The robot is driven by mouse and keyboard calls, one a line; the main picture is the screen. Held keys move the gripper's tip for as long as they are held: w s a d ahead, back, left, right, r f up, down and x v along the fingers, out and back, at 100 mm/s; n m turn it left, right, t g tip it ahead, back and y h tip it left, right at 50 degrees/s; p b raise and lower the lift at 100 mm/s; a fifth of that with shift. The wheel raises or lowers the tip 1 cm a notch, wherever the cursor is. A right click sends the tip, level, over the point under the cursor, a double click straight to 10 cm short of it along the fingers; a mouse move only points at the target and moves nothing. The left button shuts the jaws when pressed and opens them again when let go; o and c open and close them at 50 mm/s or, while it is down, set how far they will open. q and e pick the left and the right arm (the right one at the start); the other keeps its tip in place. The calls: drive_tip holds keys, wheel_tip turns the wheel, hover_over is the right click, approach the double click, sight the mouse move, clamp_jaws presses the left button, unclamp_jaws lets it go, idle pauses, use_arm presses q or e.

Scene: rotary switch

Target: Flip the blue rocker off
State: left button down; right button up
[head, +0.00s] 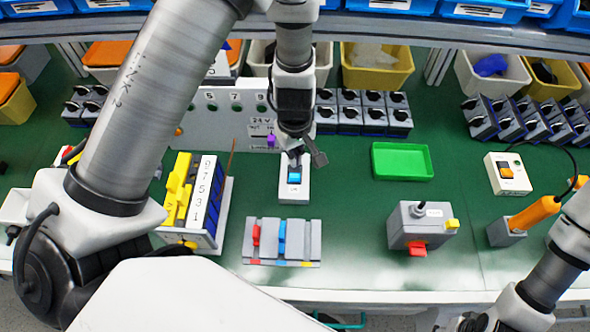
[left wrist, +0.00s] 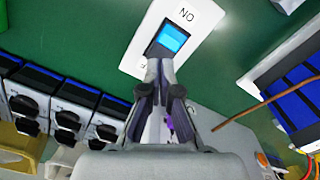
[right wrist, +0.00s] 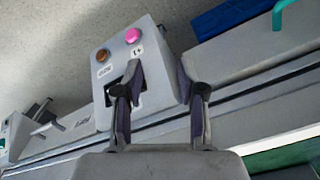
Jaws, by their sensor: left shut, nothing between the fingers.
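The blue rocker (head: 294,178) sits in a white plate (head: 293,193) on the green table, near the middle of the head view. In the left wrist view the rocker (left wrist: 172,40) is bright blue, with an "ON" label beyond it. The label at the opposite end is mostly hidden by my fingers. My left gripper (head: 294,160) is shut and empty. Its tips (left wrist: 160,64) are at the rocker's edge away from "ON"; I cannot tell whether they touch. My right gripper (right wrist: 160,70) is open, with its fingertips apart, away from the rocker.
A block with red and blue levers (head: 268,250) is nearer the front. A yellow-and-white numbered unit (head: 203,200) stands to the left. A green tray (head: 402,160) and a grey box with a red switch (head: 410,232) are to the right. A grey panel (head: 225,115) stands behind.

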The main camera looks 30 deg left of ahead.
use_arm(q)
drive_tip(key=shift+f+b, duration=1.05)
drive_tip(key=shift+f, duration=0.15)
idle(0.8)
wheel_tip(320, 180, up, 7)
drive_tip(key=p, duration=0.7)
drive_tip(key=shift+r, duration=0.15)
